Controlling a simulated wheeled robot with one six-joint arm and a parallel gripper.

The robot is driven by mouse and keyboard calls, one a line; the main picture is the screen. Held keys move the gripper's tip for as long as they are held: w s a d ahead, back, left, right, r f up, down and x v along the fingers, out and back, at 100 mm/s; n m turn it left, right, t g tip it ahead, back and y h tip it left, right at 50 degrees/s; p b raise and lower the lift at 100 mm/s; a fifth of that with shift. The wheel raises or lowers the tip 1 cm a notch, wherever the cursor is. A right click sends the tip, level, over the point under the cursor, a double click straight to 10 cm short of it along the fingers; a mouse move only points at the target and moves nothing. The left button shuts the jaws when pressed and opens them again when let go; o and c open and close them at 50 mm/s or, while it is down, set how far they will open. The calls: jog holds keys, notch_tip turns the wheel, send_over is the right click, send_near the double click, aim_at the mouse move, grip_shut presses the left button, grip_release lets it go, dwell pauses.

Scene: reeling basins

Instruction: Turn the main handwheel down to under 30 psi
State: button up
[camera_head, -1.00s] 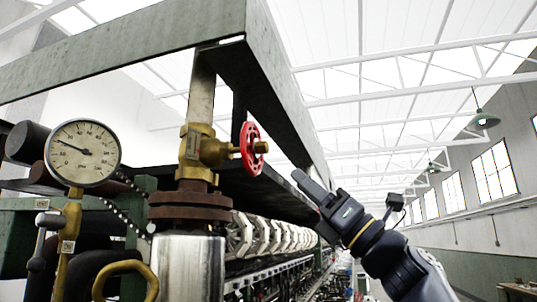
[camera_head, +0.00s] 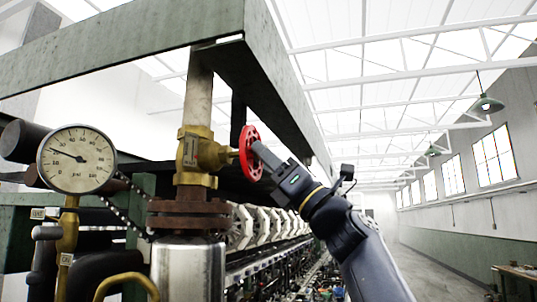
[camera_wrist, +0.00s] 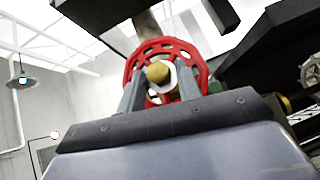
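The red handwheel (camera_head: 250,153) sits on the right side of the brass valve (camera_head: 196,155) on a vertical pipe. My gripper (camera_head: 262,153) is at the wheel from the right, its fingertips overlapping it in the head view. In the wrist view the red wheel (camera_wrist: 163,50) is straight ahead, and my two fingers (camera_wrist: 160,82) stand apart on either side of its brass hub (camera_wrist: 158,72). I cannot tell whether the fingertips touch the wheel. The round pressure gauge (camera_head: 77,158) is at the left; its needle points left and slightly up, but the exact value is too small to read.
A green steel beam (camera_head: 130,50) runs above the valve. A rusty flange (camera_head: 188,215) and a shiny cylinder (camera_head: 188,268) stand below it. A brass handle (camera_head: 125,283) is at lower left. The aisle (camera_head: 440,270) on the right looks open.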

jog(key=shift+c, duration=0.3)
jog(key=c, duration=0.6)
jog(key=shift+w+n+g+y, duration=0.1)
jog(key=shift+n+g+y, duration=0.65)
jog(key=shift+n+g, duration=0.95)
jog(key=shift+n+g+y, duration=0.75)
jog(key=shift+n+g, duration=0.75)
jog(key=shift+n, duration=0.4)
jog(key=o, duration=0.7)
jog(key=shift+c, duration=0.2)
jog(key=shift+d, duration=0.1)
